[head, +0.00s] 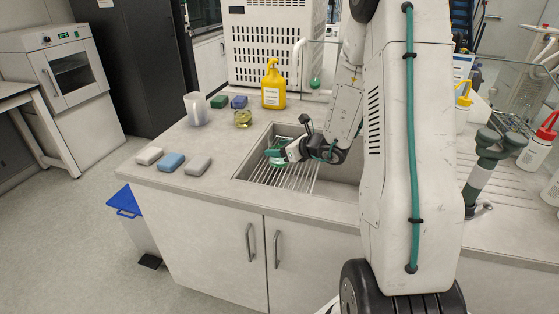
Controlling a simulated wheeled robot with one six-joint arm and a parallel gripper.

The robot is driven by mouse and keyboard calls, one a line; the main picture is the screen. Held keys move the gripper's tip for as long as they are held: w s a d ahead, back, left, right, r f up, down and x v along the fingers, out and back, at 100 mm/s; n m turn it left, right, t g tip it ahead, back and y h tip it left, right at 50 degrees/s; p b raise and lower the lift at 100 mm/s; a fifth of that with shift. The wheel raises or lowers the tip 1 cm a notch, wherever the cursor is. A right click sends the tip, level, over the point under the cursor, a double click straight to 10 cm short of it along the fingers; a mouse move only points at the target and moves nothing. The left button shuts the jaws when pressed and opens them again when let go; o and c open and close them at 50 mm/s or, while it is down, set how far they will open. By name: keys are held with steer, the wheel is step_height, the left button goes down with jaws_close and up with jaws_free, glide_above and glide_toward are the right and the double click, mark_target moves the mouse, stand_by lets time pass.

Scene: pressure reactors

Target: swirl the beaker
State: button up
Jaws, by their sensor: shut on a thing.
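My gripper (279,155) hangs over the left part of the sink, reaching in from the right. It is shut on a small clear and green thing (280,163), seemingly the beaker. The fingers hide part of it, and its contents are too small to make out. It is held above the wire rack (284,179) in the sink; I cannot tell the exact gap.
A pale cup (195,110), a small glass vessel with yellowish contents (243,119) and a yellow bottle (272,86) stand behind the sink (238,176). Three sponge-like blocks (172,162) lie left of it. Bottles (537,143) stand at right.

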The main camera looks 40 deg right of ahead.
step_height(320, 180, up, 8)
stand_by(0.5)
steer(key=shift+w+d, duration=0.1)
steer(key=shift+w, duration=0.1)
